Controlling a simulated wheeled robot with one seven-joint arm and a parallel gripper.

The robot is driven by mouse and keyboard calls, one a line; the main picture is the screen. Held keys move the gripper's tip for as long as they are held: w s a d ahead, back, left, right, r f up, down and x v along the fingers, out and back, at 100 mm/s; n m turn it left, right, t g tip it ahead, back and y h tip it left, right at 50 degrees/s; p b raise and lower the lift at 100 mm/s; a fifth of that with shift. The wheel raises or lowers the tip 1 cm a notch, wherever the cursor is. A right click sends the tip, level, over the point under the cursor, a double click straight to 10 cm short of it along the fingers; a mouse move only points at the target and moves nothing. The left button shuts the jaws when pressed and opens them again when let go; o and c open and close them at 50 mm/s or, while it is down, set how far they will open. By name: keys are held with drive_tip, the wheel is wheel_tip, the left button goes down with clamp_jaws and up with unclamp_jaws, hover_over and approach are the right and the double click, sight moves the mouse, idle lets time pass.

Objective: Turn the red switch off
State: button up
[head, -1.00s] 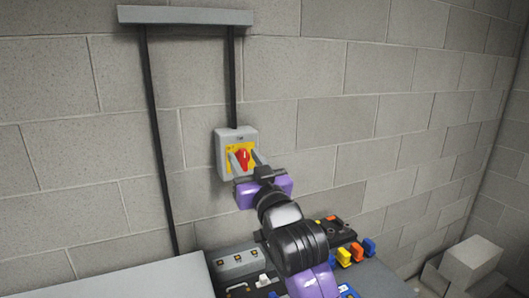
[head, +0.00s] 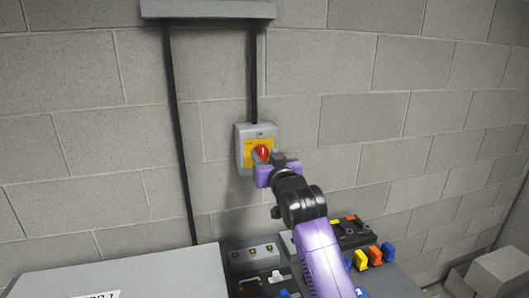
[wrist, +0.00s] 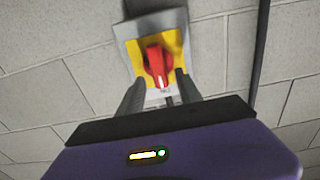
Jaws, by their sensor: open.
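The red switch (head: 262,152) is a rotary knob on a yellow plate in a grey box (head: 241,150) on the block wall. In the wrist view the red switch (wrist: 155,62) sits ahead of my gripper (wrist: 160,77), roughly between the lines of its two grey fingers. My gripper (head: 268,162) is open and close in front of the box, covering its lower right part in the head view. The fingers are apart with nothing held. I cannot tell whether either finger touches the knob.
A black conduit (head: 253,75) runs up from the box to a grey wall trunking (head: 208,10). Below is a grey bench (head: 130,280) and a panel of buttons (head: 253,255) and coloured levers (head: 368,256). Pale blocks (head: 500,270) stand at the lower right.

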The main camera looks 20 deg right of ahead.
drive_tip(key=shift+w, duration=0.6)
clamp_jaws()
